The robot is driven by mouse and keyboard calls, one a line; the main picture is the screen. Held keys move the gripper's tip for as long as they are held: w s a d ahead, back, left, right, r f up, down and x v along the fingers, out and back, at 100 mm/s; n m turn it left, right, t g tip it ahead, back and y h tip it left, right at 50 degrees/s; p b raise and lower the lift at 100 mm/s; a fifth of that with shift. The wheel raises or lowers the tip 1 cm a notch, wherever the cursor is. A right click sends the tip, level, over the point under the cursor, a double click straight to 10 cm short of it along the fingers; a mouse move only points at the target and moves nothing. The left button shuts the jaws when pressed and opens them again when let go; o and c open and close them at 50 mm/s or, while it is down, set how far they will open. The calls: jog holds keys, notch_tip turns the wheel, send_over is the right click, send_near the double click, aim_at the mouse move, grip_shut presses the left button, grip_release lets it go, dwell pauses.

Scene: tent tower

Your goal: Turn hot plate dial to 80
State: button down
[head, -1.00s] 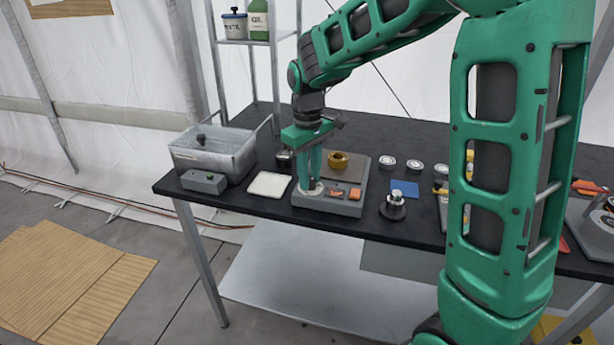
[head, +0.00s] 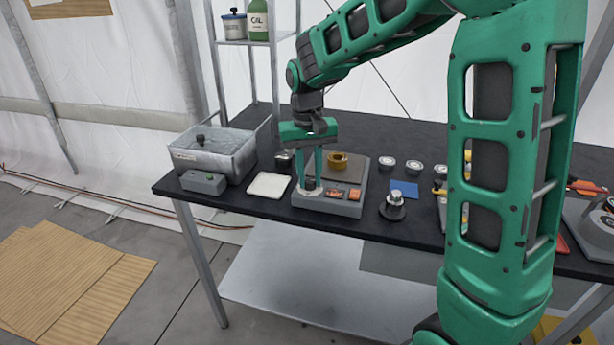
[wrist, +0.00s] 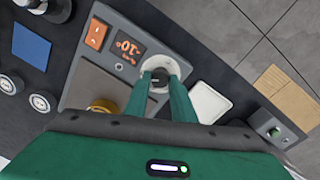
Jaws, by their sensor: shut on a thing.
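The hot plate (head: 338,208) stands near the front edge of the black table, left of the middle. Its dark dial (head: 311,184) sits on a pale round scale at the front left corner. My gripper (head: 312,180) points down and is shut on the dial, one finger on each side. The wrist view shows the dial (wrist: 158,79) between the fingertips. An orange-lit display (wrist: 127,51) beside it appears upside down, and its digits are hard to read for sure. An orange switch (wrist: 97,34) lies beyond the display. The fingers hide part of the scale.
A brass ring-like piece (head: 338,161) rests on the plate. A white pad (head: 269,186), a grey box with a green button (head: 203,182) and a metal bath (head: 215,154) stand left. A blue square (head: 404,189) and a metal weight (head: 393,206) lie right.

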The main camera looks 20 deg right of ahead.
aim_at(308, 179)
jog(key=shift+w+r, duration=0.1)
jog(key=shift+w, duration=0.1)
jog(key=c, duration=1.5)
grip_release()
jog(key=shift+s, duration=0.1)
jog(key=r, duration=1)
jog(key=shift+a+r, duration=0.2)
jog(key=shift+r, duration=0.1)
